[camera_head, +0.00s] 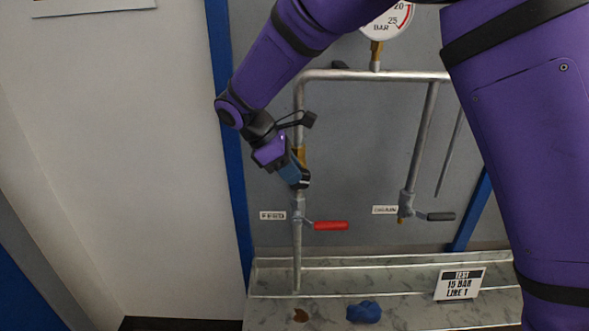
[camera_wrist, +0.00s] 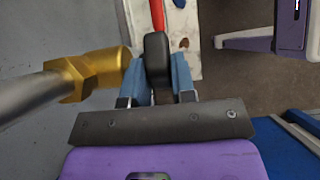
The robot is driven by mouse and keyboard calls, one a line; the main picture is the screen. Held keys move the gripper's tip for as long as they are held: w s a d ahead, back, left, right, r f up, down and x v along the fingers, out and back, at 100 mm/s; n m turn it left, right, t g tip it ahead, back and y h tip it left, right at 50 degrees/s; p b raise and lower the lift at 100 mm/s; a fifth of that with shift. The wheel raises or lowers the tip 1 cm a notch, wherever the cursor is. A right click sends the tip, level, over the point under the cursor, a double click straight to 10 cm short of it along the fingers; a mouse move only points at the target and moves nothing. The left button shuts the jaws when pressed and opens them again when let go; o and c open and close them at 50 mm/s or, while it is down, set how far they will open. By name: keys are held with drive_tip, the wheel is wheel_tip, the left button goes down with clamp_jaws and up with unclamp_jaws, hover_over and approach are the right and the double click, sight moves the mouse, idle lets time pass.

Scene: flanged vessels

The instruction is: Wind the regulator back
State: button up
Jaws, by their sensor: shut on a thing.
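The regulator shows as a brass body (camera_head: 300,154) on the left upright pipe in the head view; its brass also shows at the left of the wrist view (camera_wrist: 97,75). A black knob (camera_wrist: 157,58) sticks out beside the brass. My gripper (camera_head: 299,179) is at the regulator, and its blue fingers are shut on the black knob, one on each side, in the wrist view (camera_wrist: 158,80). In the head view my gripper hides most of the knob. The pressure gauge (camera_head: 387,21) is cut off at the top; 20, 25 and BAR show, but no needle can be seen.
Below the regulator is a valve with a red lever (camera_head: 331,226), pointing right. Another valve with a dark lever (camera_head: 440,216) stands to the right. The ledge (camera_head: 405,287) holds a TEST 15 BAR LINE 1 sign (camera_head: 460,284) and a blue cloth (camera_head: 364,312).

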drive_tip(key=h, duration=0.4)
drive_tip(key=a+f+h, duration=0.1)
drive_tip(key=shift+h, duration=0.4)
drive_tip(key=f+h, duration=0.1)
drive_tip(key=h, duration=0.3)
drive_tip(key=f+h, duration=0.1)
drive_tip(key=h, duration=0.4)
drive_tip(key=f+h, duration=0.1)
drive_tip(key=h, duration=0.3)
drive_tip(key=shift+d+g+h, duration=0.2)
drive_tip(key=shift+g+h, duration=0.1)
drive_tip(key=shift+g, duration=0.1)
drive_tip(key=shift+d, duration=0.1)
drive_tip(key=o, duration=0.6)
drive_tip(key=shift+o, duration=0.2)
drive_tip(key=v, duration=1.1)
